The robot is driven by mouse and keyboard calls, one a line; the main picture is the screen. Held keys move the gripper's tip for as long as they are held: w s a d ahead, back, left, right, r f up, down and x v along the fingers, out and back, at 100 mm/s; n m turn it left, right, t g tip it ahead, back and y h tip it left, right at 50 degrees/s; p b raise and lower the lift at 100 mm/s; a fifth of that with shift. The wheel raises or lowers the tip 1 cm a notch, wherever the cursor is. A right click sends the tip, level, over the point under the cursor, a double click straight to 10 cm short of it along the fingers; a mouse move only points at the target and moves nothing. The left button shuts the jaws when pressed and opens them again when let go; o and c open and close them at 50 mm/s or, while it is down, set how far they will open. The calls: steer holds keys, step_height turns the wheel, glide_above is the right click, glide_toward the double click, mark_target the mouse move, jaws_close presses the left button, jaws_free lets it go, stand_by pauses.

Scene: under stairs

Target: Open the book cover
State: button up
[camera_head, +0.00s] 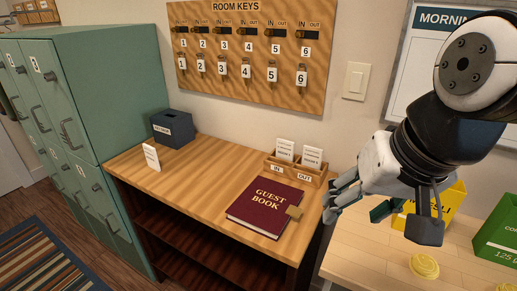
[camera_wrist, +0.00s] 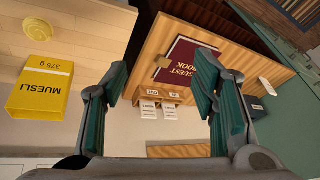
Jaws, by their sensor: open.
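The dark red guest book (camera_head: 265,207) lies shut on the wooden desk (camera_head: 185,181), with gold lettering on its cover. A tan tab or clasp (camera_head: 294,212) sticks out from its right edge. In the wrist view the guest book (camera_wrist: 187,65) lies beyond the fingers, and its tab (camera_wrist: 163,62) shows at its left edge. My gripper (camera_head: 348,198) is to the right of the book, raised and apart from it. In the wrist view my gripper (camera_wrist: 163,90) is open, with nothing between its teal finger pads.
An in/out card holder (camera_head: 297,172) stands behind the book. A dark box (camera_head: 173,128) and a small white card (camera_head: 151,157) are at the desk's left. A yellow muesli box (camera_head: 440,208) and a green box (camera_head: 497,235) stand on the right counter. Green lockers (camera_head: 110,100) are at left.

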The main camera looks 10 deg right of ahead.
steer(key=w+f+m+g+y, duration=0.1)
steer(key=w+m+y, duration=0.1)
steer(key=w+m, duration=0.4)
steer(key=m+p, duration=0.1)
steer(key=m, duration=1.6)
glide_above(297, 212)
steer(key=s+d, duration=0.3)
steer(key=d, duration=0.2)
step_height(297, 212, down, 11)
steer(key=shift+g+y, duration=0.4)
steer(key=x, duration=1.3)
steer(key=shift+s, duration=0.25)
jaws_close()
